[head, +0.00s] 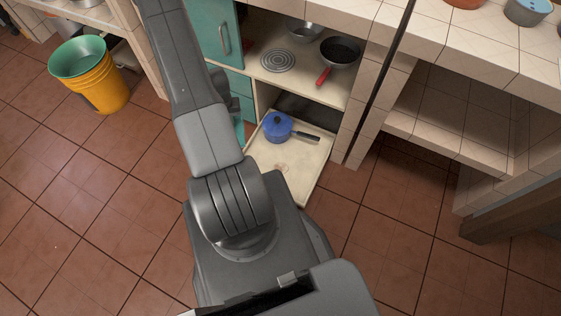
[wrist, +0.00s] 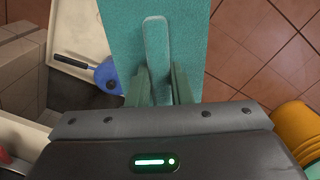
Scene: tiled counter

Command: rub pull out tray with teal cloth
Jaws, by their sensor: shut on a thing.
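The pull out tray (head: 304,172) is a pale board extended from the low cabinet over the floor. A blue pot with a lid (head: 278,126) and dark handle stands on its back part. The tray (wrist: 72,28) also shows at the left of the wrist view, with the pot (wrist: 108,74) partly hidden. In the head view my arm hides most of the gripper; a teal sliver (head: 238,130) shows beside the tray's left edge. I cannot tell whether cloth and tray touch.
A teal cabinet door (head: 212,30) stands above and left of the tray. The shelf above holds a dark pan with a red handle (head: 340,50), a coil plate (head: 278,60) and a metal bowl (head: 305,30). A yellow bucket (head: 97,82) stands left. The tiled floor (head: 80,200) is mostly clear.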

